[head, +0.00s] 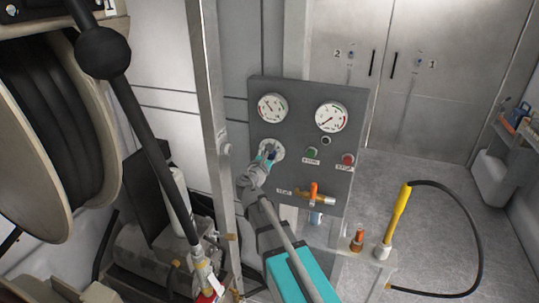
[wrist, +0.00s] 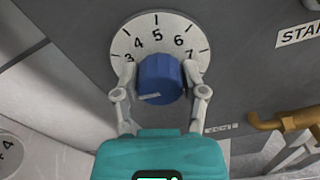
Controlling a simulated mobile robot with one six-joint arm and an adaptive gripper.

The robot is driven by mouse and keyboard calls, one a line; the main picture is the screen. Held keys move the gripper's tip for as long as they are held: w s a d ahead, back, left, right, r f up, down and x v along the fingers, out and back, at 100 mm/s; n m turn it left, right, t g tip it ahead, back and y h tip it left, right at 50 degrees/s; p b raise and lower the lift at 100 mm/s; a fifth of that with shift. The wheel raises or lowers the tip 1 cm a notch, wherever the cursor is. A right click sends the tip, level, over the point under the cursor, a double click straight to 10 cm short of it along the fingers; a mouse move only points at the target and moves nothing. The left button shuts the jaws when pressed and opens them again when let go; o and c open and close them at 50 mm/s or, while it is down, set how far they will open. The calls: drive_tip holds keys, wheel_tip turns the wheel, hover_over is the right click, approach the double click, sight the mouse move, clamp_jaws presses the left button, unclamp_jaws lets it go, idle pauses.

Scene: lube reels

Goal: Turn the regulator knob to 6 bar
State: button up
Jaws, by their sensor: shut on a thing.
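The blue regulator knob (wrist: 160,80) sits at the centre of a round white scale plate (wrist: 135,40) in the wrist view. The numbers 3, 4, 5, 6 and 7 show, with 5 at the top. A pale mark shows on the knob's lower left face; which number the knob is set to, I cannot tell for sure. My gripper (wrist: 159,72) is shut on the knob, one finger at each side. In the head view my gripper (head: 267,155) is at the scale plate (head: 279,149) on the grey panel (head: 300,100). The lower part of the scale is hidden.
Two round gauges, left (head: 272,108) and right (head: 331,116), sit above on the panel. A green button (head: 312,152) and a red button (head: 348,159) are to the right. An orange-handled brass valve (head: 314,194) is below. A hose reel (head: 60,110) stands at left.

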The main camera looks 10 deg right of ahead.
drive_tip(key=m, duration=0.7)
drive_tip(key=shift+d, duration=0.1)
drive_tip(key=m, duration=0.7)
drive_tip(key=shift+s+f, duration=0.1)
drive_tip(key=shift+f, duration=0.05)
drive_tip(key=m, duration=0.7)
drive_tip(key=shift+f+m, duration=0.1)
drive_tip(key=shift+m, duration=0.2)
drive_tip(key=m, duration=0.6)
drive_tip(key=shift+b, duration=0.3)
drive_tip(key=shift+f+m, duration=0.1)
drive_tip(key=shift+m, duration=0.2)
drive_tip(key=o, duration=1.1)
drive_tip(key=shift+o, duration=0.2)
